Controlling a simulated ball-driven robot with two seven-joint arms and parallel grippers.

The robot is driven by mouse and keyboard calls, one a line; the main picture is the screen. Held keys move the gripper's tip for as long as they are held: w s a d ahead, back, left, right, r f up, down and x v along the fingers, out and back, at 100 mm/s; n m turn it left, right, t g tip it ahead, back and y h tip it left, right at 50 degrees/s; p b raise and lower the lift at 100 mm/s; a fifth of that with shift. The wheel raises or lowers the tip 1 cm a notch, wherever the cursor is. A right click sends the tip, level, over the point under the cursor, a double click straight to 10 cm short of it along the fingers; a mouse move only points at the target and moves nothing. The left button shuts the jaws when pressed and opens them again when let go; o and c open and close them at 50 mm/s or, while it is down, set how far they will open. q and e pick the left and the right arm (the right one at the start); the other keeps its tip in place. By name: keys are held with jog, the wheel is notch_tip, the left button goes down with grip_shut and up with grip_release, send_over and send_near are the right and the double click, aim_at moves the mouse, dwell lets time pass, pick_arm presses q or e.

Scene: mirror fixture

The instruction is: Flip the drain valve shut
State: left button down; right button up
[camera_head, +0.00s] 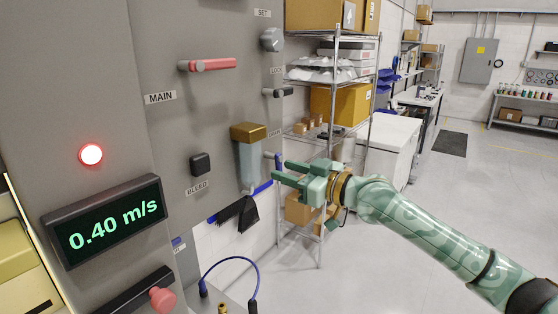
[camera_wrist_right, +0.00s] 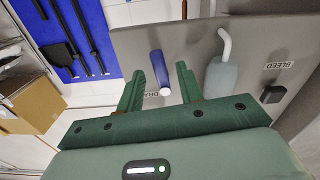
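The drain valve's blue handle (camera_wrist_right: 160,72) with a pale end shows in the right wrist view, beside a partly hidden label starting "DR". It stands between the two spread fingers of my right gripper (camera_wrist_right: 158,82), with gaps on both sides. In the head view the handle (camera_head: 277,160) is a small bluish piece on the grey panel's right side, just beyond the fingertips of my right gripper (camera_head: 280,171). That gripper is open and empty. I cannot tell how far the handle reaches between the fingers. My left gripper is not in view.
The grey panel (camera_head: 205,110) carries a red MAIN lever (camera_head: 207,65), a black BLEED knob (camera_head: 200,164), a gold-capped clear cylinder (camera_head: 250,155) and a 0.40 m/s display (camera_head: 107,222). A wire shelf with boxes (camera_head: 340,105) stands behind my right gripper. Open floor lies right.

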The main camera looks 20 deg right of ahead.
jog(key=shift+x, duration=1.1)
jog(key=shift+w+a, duration=0.3)
grip_shut()
jog(key=shift+s+r+m+p, duration=0.15)
jog(key=shift+m+p, duration=0.25)
jog(key=shift+p, duration=0.4)
jog(key=shift+a+m+p, duration=0.1)
jog(key=shift+m+p, duration=0.2)
jog(key=shift+m, duration=0.1)
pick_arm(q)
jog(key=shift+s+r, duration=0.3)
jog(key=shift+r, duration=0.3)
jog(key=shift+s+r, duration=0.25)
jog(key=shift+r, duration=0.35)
pick_arm(e)
grip_release()
